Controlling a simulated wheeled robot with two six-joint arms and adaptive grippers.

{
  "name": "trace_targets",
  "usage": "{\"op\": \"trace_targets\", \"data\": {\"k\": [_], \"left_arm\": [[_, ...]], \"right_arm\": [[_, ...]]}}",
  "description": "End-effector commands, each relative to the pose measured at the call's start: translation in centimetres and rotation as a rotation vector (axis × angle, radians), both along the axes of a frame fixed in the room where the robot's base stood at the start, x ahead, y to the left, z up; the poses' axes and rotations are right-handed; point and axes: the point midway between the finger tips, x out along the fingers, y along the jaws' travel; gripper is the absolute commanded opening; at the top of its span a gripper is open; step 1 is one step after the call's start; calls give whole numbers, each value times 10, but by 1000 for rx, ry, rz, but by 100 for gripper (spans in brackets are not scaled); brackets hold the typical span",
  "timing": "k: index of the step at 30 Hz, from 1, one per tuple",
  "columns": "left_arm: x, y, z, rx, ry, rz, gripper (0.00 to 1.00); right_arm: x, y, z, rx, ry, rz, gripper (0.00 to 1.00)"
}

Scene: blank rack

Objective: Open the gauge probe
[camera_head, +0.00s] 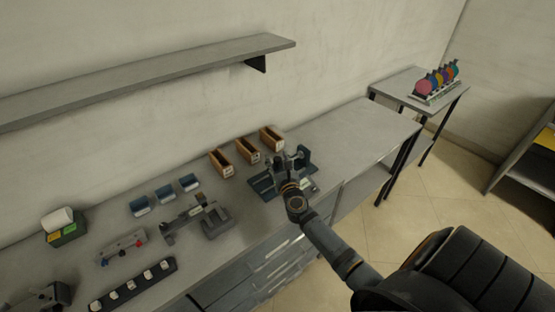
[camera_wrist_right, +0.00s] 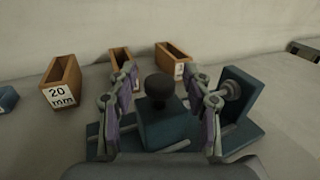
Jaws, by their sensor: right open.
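The gauge (camera_head: 262,184) is a dark blue-green fixture on the bench, partly hidden by my right gripper in the head view. In the right wrist view it shows a block (camera_wrist_right: 165,130) topped by a black round knob (camera_wrist_right: 159,87). An upright bracket (camera_wrist_right: 240,92) with a grey metal cylinder (camera_wrist_right: 229,90) stands to the block's right. I cannot tell for sure which part is the probe. My right gripper (camera_wrist_right: 160,92) is open, with one finger on each side of the knob and block. Contact is not clear. My left gripper is not in view.
Three wooden bins (camera_head: 246,150) stand behind the gauge; one (camera_wrist_right: 62,82) is labelled 20 mm. Blue blocks (camera_head: 165,193), a grey fixture (camera_head: 215,223) and a black strip with white pieces (camera_head: 133,286) lie to the left. The bench right of the gauge (camera_head: 355,136) is clear.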

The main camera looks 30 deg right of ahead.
Motion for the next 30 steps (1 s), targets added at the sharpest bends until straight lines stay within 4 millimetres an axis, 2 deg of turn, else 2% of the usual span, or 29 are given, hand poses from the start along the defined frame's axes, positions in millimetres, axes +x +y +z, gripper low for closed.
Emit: {"op": "trace_targets", "data": {"k": [6, 17, 26, 30], "left_arm": [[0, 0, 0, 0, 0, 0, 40], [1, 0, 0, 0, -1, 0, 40], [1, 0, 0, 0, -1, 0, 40], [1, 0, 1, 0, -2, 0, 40]], "right_arm": [[0, 0, 0, 0, 0, 1, 50], [0, 0, 0, 0, 0, 1, 1], [0, 2, 0, 1, 0, 1, 0], [-2, 23, -1, 6, 1, 1, 0]]}}
